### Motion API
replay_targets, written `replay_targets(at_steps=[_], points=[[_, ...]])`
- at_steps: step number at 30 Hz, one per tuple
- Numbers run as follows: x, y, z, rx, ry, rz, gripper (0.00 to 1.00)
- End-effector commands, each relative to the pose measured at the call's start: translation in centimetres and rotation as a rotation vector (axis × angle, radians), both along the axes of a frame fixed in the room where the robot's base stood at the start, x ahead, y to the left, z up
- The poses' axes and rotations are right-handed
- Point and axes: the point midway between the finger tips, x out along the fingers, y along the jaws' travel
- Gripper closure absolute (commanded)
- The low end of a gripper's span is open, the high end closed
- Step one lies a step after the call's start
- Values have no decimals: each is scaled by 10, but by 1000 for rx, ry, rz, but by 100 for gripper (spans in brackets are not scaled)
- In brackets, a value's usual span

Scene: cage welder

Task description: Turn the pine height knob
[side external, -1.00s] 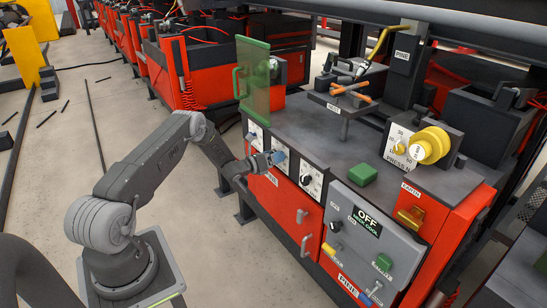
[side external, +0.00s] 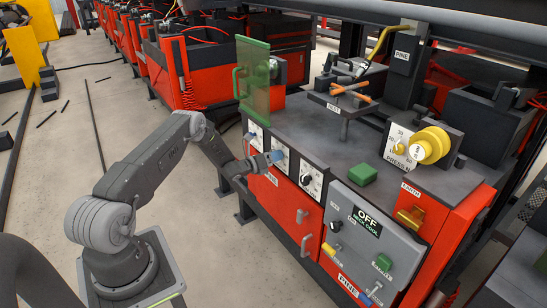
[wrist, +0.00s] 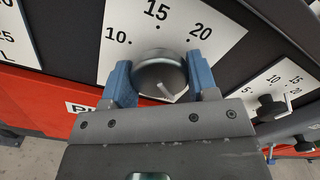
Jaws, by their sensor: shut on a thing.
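The round grey knob (wrist: 160,72) sits on a white dial plate (wrist: 122,58) marked 10, 15 and 20 in the wrist view. My gripper (wrist: 160,80) is shut on this knob, with one blue finger on its left and one on its right. A pale mark shows on the knob's lower right. In the side external view my gripper (side external: 275,157) is at the middle dial plate (side external: 281,162) on the front of the red PINE machine (side external: 288,208), and it hides the knob. Any height label on the dial is not readable.
Another dial plate (side external: 255,134) is to the left and one with a black knob (side external: 307,180) is close on the right. A grey panel (side external: 362,240) reading OFF is further right. Open floor lies to the left.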

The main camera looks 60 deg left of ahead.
Motion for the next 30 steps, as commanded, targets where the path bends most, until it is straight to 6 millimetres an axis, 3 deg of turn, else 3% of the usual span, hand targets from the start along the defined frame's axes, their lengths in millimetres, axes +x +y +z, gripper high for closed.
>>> replay_targets(at_steps=[30], points=[[0, 0, 1, -946, -1, -1, 70]])
